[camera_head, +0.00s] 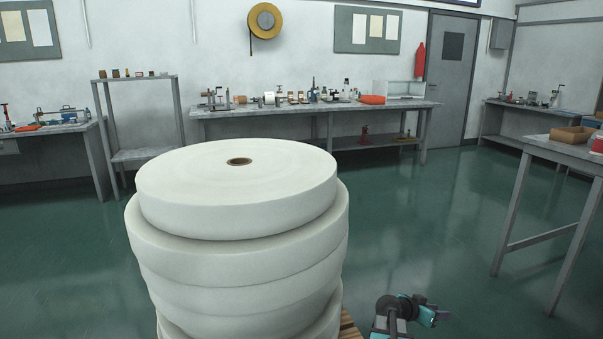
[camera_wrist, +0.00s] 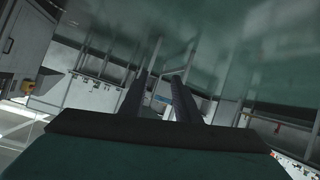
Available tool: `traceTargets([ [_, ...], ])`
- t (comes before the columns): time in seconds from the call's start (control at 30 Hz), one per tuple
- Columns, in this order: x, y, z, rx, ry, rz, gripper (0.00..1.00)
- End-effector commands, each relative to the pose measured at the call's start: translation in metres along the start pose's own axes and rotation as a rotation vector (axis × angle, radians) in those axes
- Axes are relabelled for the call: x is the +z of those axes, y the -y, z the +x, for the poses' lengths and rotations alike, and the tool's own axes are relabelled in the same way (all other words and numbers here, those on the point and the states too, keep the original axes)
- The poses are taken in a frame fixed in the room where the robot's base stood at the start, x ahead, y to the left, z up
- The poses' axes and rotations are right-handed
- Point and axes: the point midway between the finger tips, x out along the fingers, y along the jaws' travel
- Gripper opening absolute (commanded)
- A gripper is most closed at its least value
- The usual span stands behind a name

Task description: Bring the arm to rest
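My arm shows low in the head view, right of the stack of white rolls. My gripper (camera_head: 440,317) is at its end, small, pointing right over the green floor and apart from the stack. In the wrist view my gripper (camera_wrist: 163,82) shows two dark fingers with a gap between them. It is open, and I see nothing held in it. The wrist view is tilted, with the floor at the top.
A tall stack of white rolls (camera_head: 240,260) stands on a wooden pallet (camera_head: 349,326) close in front. A table (camera_head: 565,151) with a cardboard box (camera_head: 573,135) is at the right. Workbenches (camera_head: 310,110) line the back wall. The green floor (camera_head: 430,220) between is clear.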

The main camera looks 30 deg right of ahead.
Motion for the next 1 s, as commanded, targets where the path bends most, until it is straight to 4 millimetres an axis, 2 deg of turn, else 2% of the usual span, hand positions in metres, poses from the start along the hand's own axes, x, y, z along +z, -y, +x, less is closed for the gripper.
traceTargets([
  [0.03,0.007,0.014,-0.015,-0.022,0.015,-0.022,0.29],
  [0.2,0.045,0.054,-0.052,-0.086,0.071,-0.096,0.29],
  [0.5,0.117,0.104,-0.125,-0.185,0.173,-0.249,0.29],
  [0.77,0.186,0.125,-0.193,-0.26,0.264,-0.408,0.29],
  [1.0,0.251,0.123,-0.255,-0.319,0.354,-0.574,0.29],
])
